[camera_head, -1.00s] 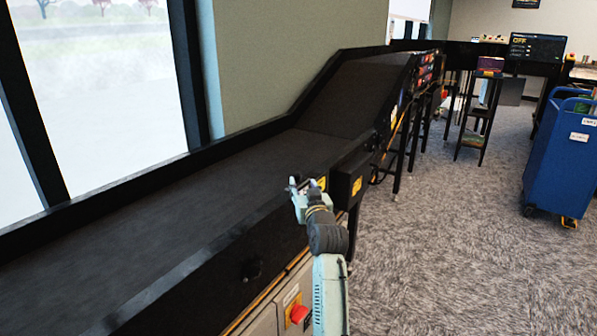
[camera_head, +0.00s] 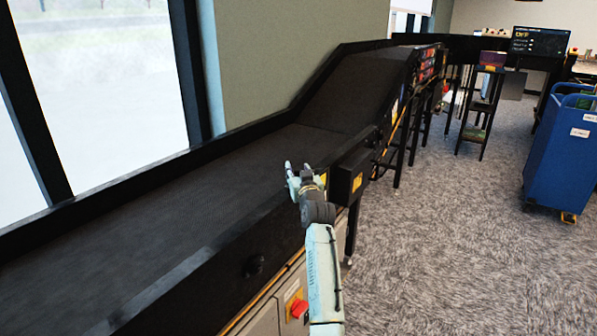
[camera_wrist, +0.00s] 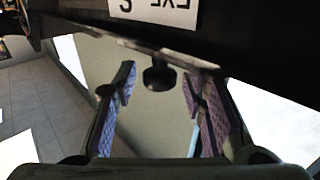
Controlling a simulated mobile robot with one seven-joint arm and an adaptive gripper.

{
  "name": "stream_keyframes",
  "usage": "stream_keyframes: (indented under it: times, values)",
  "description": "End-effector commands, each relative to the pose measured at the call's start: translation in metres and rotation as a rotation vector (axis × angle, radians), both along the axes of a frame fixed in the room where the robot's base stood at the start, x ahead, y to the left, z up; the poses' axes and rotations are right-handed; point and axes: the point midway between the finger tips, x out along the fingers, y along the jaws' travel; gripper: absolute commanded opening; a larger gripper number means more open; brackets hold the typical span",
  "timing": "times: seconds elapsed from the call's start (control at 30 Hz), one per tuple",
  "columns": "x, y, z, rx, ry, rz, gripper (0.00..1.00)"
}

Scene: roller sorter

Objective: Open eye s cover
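In the wrist view, a white label (camera_wrist: 160,12) with upside-down black letters, seemingly "EYE S", is on a dark panel (camera_wrist: 250,40) across the top. A black round knob (camera_wrist: 160,77) hangs below the panel's edge, between and beyond my gripper's fingers. My gripper (camera_wrist: 158,88) is open, with purple-patterned pads apart on either side of the knob; contact with it cannot be seen. In the head view, my gripper (camera_head: 299,170) is over the conveyor's near side rail, close to a black box (camera_head: 350,178) with a yellow label. The cover's hinge is not visible.
The black conveyor (camera_head: 190,190) runs along the window and rises to the back. A red switch (camera_head: 298,307) is on the cabinet below. A blue cart (camera_head: 555,150) stands at right. The carpet (camera_head: 440,240) between is clear.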

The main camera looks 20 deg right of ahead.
Motion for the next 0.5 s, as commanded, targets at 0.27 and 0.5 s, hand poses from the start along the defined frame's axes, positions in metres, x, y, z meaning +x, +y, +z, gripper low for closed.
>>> stream_keyframes:
  times: [0.27, 0.5]
  values:
    - [-0.0002, -0.0001, -0.0001, 0.000, 0.000, 0.000, 0.18]
    - [-0.0002, -0.0001, -0.0001, 0.000, 0.000, 0.000, 0.02]
